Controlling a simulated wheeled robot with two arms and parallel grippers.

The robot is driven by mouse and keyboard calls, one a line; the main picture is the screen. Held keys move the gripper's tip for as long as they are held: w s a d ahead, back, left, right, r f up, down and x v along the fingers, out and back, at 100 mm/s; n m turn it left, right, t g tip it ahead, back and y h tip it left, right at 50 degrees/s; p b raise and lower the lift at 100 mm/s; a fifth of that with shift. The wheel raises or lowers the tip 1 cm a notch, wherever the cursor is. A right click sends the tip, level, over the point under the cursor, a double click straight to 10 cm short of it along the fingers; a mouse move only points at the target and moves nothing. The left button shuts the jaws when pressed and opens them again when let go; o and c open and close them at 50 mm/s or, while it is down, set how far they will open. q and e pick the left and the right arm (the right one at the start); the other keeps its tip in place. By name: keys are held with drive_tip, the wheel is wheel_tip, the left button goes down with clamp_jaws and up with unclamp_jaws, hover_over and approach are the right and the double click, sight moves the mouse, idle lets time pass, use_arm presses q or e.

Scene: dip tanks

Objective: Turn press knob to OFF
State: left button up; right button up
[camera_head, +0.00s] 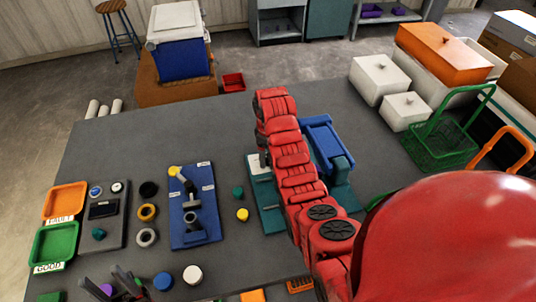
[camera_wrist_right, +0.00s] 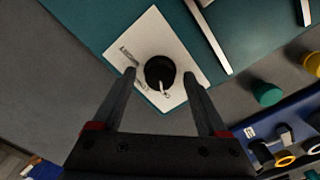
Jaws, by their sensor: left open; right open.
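The press knob (camera_wrist_right: 158,70) is black and round with a pale pointer, on a white label plate (camera_wrist_right: 150,38) fixed to a teal base (camera_wrist_right: 88,22). In the right wrist view the pointer is toward the gripper side of the picture; the label print is too small to read. My right gripper (camera_wrist_right: 160,74) is open, its fingertips on either side of the knob with gaps; contact is not visible. In the head view my red right arm hides the knob and most of that gripper. My left gripper (camera_head: 126,286) is open at the lower left.
A blue press part (camera_head: 322,138) stands right of my arm. A blue fixture board (camera_head: 205,205), a teal piece (camera_head: 238,192) and a yellow piece (camera_head: 242,214) lie to the left. The orange (camera_head: 64,201) and green (camera_head: 54,245) trays are far left. The table's back left is clear.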

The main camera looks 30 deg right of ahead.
sight(268, 157)
drive_tip(key=shift+r, duration=0.1)
wheel_tip(268, 157, up, 17)
drive_tip(key=p, duration=1.5)
